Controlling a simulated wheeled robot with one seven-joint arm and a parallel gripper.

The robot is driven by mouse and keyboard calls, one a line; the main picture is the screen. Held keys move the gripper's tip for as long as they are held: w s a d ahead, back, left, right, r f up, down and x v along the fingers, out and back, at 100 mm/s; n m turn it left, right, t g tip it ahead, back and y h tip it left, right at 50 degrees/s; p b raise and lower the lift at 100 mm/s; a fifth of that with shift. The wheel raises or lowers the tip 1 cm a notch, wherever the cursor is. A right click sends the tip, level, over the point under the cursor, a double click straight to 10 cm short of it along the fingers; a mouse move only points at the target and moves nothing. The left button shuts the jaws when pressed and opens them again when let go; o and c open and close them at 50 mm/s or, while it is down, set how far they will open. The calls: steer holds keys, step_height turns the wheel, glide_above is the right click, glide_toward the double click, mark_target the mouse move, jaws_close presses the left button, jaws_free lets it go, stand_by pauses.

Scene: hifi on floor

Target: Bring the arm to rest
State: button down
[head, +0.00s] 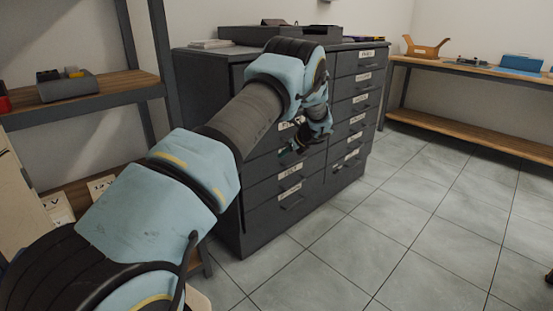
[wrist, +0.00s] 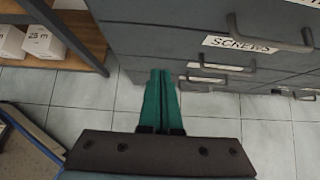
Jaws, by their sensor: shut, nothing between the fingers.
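My arm reaches forward across the head view, with my gripper (head: 300,146) bent down in front of the dark grey drawer cabinet (head: 215,100). In the wrist view my gripper (wrist: 161,75) shows two green fingers pressed together, shut with nothing between them. The fingertips point toward the lower drawers of the cabinet (wrist: 150,40). One drawer label there reads "SCREWS" (wrist: 237,42). I cannot tell exactly how far the fingertips are from the drawer fronts. My arm hides part of the cabinet's left drawers in the head view.
A shelf unit (head: 120,82) with wooden boards stands at the left, close to my arm; white boxes (wrist: 42,42) sit on it. A wooden workbench (head: 470,72) stands at the back right. The tiled floor (head: 400,240) at the right is mostly clear.

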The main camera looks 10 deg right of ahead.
steer(key=s+a+r+n+g+h, duration=0.1)
steer(key=s+a+r+n+g, duration=0.15)
steer(key=s+a+n, duration=0.35)
steer(key=s+a+r+n+g, duration=0.1)
steer(key=s+a+r+n, duration=0.3)
steer(key=a, duration=0.4)
steer(key=s+a+r+n+g+h, duration=0.1)
steer(key=s+a+r+n+g, duration=0.1)
steer(key=s+a+r+n, duration=0.4)
steer(key=s+a+n+h, duration=0.1)
steer(key=s+a+n, duration=0.5)
steer(key=s, duration=0.4)
steer(key=s+a+n+h, duration=0.2)
steer(key=s+a+n, duration=0.45)
steer(key=s, duration=0.25)
steer(key=w+d+p+v, duration=0.1)
steer(key=w+p+v, duration=0.2)
steer(key=p+v, duration=1.4)
steer(key=shift+s+d+r+g, duration=0.2)
steer(key=shift+d+r+g, duration=0.15)
steer(key=shift+r, duration=0.25)
steer(key=shift+n, duration=0.25)
